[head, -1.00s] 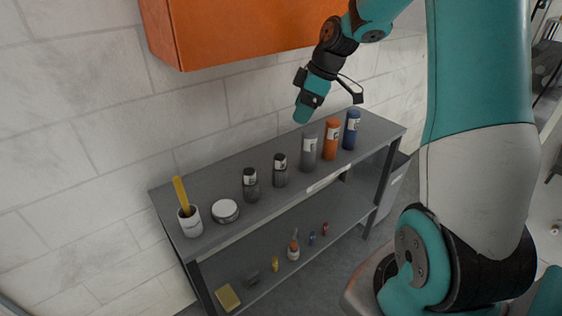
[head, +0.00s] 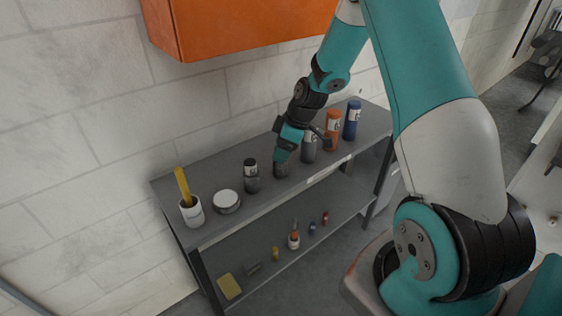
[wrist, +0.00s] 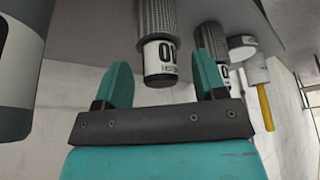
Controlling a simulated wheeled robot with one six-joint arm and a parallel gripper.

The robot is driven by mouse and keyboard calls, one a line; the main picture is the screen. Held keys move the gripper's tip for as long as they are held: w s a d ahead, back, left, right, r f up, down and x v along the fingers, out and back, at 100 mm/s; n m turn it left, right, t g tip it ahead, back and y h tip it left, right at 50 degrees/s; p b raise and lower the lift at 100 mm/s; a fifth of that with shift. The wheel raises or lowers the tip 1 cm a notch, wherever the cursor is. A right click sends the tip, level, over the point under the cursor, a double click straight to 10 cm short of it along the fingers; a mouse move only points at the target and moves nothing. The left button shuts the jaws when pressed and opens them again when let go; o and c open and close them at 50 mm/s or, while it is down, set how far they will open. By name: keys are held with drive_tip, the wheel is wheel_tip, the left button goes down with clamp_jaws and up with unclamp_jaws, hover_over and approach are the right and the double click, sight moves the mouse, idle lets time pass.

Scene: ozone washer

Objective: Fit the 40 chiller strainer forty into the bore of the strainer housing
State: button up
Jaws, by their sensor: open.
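The 40 strainer (wrist: 159,58) is a dark grey ribbed cylinder with a white labelled end; in the wrist view its label is upside down and seems to read 40. It stands on the upper shelf, and in the head view (head: 281,172) it is mostly hidden by my gripper (head: 282,158). In the wrist view my gripper (wrist: 163,78) is open, with one teal finger on each side of the strainer's labelled end. A gap shows on both sides. I cannot make out the strainer housing in these frames.
A similar cylinder (head: 251,178) stands left, and larger grey (head: 309,150), orange (head: 332,132) and blue (head: 352,120) cylinders stand right. A round tin (head: 226,201) and a white cup (head: 192,212) are at the shelf's left. An orange cabinet (head: 240,25) hangs above.

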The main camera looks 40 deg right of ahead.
drive_tip(key=shift+w+a+f, duration=0.15)
drive_tip(key=shift+f, duration=0.4)
drive_tip(key=c, duration=0.9)
